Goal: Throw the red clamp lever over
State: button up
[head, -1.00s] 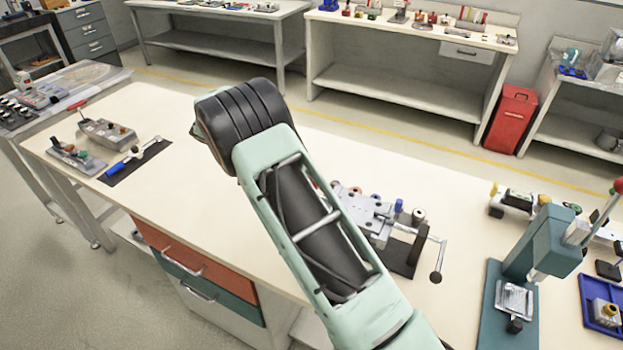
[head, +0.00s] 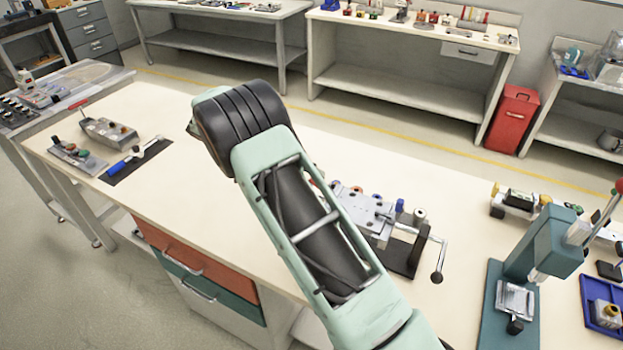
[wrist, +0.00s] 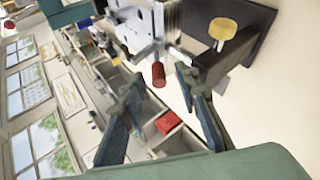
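The red clamp lever's handle, a short red cylinder (wrist: 158,76), shows in the wrist view, sticking out from a grey metal clamp block (wrist: 128,28). My gripper (wrist: 158,88) is open, with one dark finger on each side of the red handle in the picture. Gaps show on both sides, so no grip is visible; I cannot judge the depth between fingertips and handle. In the head view the metal fixture (head: 360,208) stands on the workbench, partly behind my arm. My gripper is hidden there, and the lever is not clearly seen.
A black-knobbed crank (head: 437,276) sticks out at the fixture's right. A teal press (head: 556,243) and a blue tray (head: 603,318) stand further right on the cream workbench (head: 215,190). The bench's middle left is clear.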

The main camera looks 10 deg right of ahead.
jog(key=s+v, duration=0.1)
jog(key=v, duration=0.6)
jog(key=shift+w, duration=0.45)
